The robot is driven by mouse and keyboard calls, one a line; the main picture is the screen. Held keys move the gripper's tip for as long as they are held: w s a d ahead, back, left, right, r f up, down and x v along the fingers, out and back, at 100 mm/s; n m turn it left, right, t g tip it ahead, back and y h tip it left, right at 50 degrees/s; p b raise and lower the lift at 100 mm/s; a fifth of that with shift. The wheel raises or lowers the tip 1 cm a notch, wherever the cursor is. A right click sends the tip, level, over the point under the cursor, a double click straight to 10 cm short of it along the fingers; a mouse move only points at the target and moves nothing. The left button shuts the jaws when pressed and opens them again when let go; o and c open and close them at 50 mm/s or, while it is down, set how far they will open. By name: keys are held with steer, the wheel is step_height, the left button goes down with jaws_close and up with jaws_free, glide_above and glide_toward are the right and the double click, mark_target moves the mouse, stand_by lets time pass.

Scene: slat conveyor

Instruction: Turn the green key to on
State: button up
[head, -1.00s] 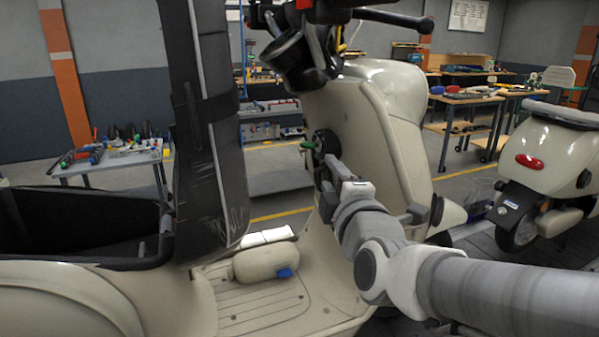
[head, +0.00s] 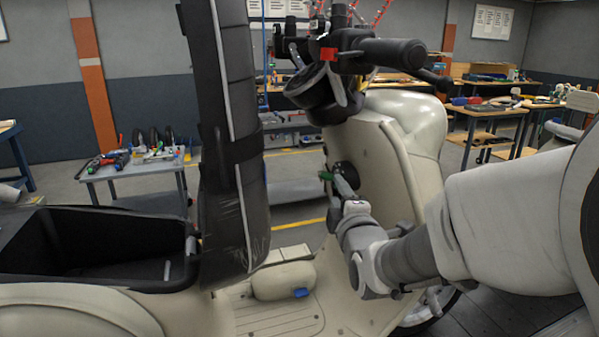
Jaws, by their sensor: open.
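The green key (head: 325,176) shows as a small green tip on the inner front panel of the cream scooter (head: 386,160), below the handlebar. A round black lock plate (head: 347,177) sits behind it on the panel. My gripper (head: 337,183) is open, with its fingers close to the key from the lower right. The fingers and wrist hide part of the key and plate. I cannot tell whether the fingers touch the key, nor its exact turn position.
The black handlebar (head: 385,52) is above my gripper. A tall black seat (head: 228,150) stands upright at left, beside an open black storage bin (head: 95,250). The footboard (head: 275,316) carries a cream box (head: 284,281). A tool table (head: 135,168) stands behind.

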mark_target(329, 174)
steer(key=w, duration=0.9)
steer(key=shift+a+f, duration=0.1)
steer(key=shift+a, duration=0.1)
jaws_close()
steer(key=shift+f+b, duration=0.15)
steer(key=shift+b, duration=0.45)
